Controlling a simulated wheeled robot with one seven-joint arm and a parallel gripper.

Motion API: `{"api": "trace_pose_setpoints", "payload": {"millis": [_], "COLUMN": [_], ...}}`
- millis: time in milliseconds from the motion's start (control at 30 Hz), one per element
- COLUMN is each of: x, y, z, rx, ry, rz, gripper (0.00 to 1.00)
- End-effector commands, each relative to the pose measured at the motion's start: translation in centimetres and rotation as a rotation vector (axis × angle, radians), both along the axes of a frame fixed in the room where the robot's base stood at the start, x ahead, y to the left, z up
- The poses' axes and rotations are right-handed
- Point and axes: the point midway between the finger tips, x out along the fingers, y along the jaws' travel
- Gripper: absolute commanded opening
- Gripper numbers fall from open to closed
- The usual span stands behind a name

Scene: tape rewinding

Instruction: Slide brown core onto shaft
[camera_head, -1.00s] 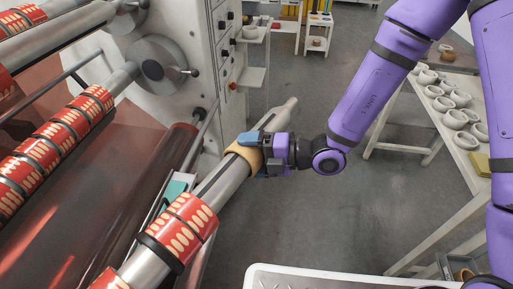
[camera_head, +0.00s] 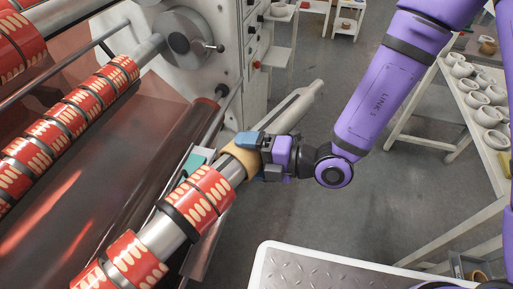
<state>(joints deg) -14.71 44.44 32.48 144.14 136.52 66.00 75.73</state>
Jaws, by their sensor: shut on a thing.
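The brown core (camera_head: 240,155) is a tan ring around the silver shaft (camera_head: 282,115), whose tapered free end points to the upper right. My gripper (camera_head: 251,151) is shut on the core, coming from its right side. Further down the same shaft, red-and-cream tape rolls (camera_head: 211,187) sit below the core, with a dark ring (camera_head: 179,220) among them. A short bare stretch of shaft shows between the core and the nearest roll. The gripper hides part of the core.
The machine's white frame (camera_head: 225,20) and a second shaft of red rolls (camera_head: 60,132) are at left. A white-rimmed metal plate (camera_head: 262,262) is at the bottom. A table of pale rings (camera_head: 476,97) stands at right. Open grey floor lies between.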

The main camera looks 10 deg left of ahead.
Motion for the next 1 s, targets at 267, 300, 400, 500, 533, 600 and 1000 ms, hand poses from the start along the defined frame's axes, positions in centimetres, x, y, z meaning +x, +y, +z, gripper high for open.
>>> {"api": "trace_pose_setpoints", "payload": {"millis": [267,300,400,500,533,600,1000], "x": [-2.2,-2.4,-2.8,-3.1,-3.2,-3.3,-3.4], "y": [0.9,1.1,1.2,1.4,1.4,1.4,1.5], "z": [0.0,0.0,0.0,0.0,0.0,0.0,0.0], "rx": [0.001,0.001,0.0,0.0,0.0,-0.001,0.0], "ry": [0.001,0.001,0.0,0.0,0.0,-0.001,-0.001], "rz": [0.004,0.003,0.002,0.002,0.001,0.001,0.001], "gripper": [0.7,0.7,0.7,0.7,0.7,0.7,0.7]}}
